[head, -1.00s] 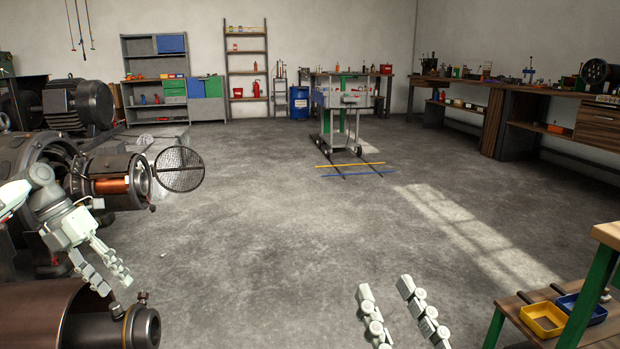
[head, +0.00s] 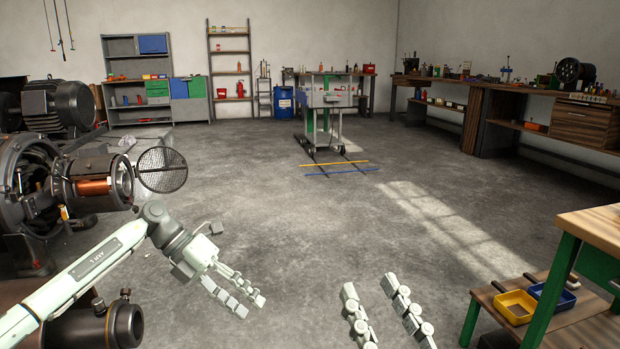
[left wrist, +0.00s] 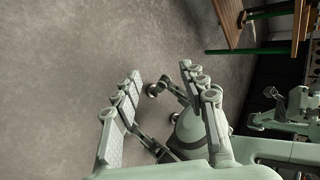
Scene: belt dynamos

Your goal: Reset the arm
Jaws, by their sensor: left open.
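My left arm reaches in from the left in the head view, over the dark cylindrical machine part at lower left. My left gripper (head: 250,305) is open, with nothing between its fingers, in front of bare floor. The same gripper also shows in the left wrist view (left wrist: 165,100), fingers apart and empty. My right gripper (head: 388,310) stands at the bottom of the head view, its two fingers spread apart and nothing seen between them. Its base is cut off by the frame edge.
A dynamo with copper windings (head: 95,187) and a round mesh screen (head: 162,170) stand at left. A bench (head: 600,225) with a yellow tray (head: 515,307) and a blue tray (head: 553,293) is at right. A wheeled cart (head: 325,105) stands far back.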

